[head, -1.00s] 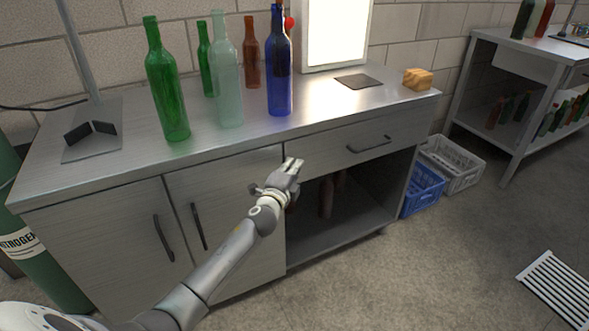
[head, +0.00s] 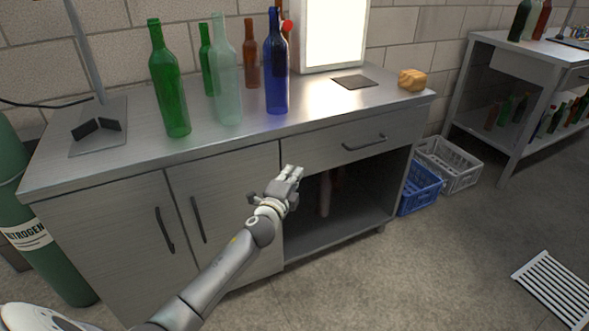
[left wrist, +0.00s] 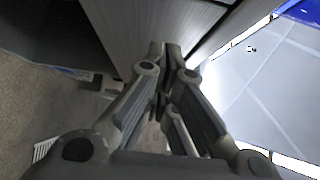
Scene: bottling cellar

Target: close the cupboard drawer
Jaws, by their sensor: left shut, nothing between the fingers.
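The cupboard drawer (head: 330,143) is at the upper right of the grey cupboard, just under the worktop, with a dark bar handle (head: 364,142). Its front looks nearly flush with the worktop edge; I cannot tell if a small gap is left. My left gripper (head: 296,171) is shut and empty, in front of the cupboard near the drawer's lower left corner. In the left wrist view the shut fingers (left wrist: 167,48) point at the grey drawer front (left wrist: 150,22); I cannot tell whether they touch it. My right gripper is not in view.
Several glass bottles stand on the worktop (head: 215,142), with a lit panel (head: 333,35) behind. Below the drawer is an open dark compartment (head: 340,222). A blue crate (head: 420,190) and a grey crate (head: 462,172) stand at the right.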

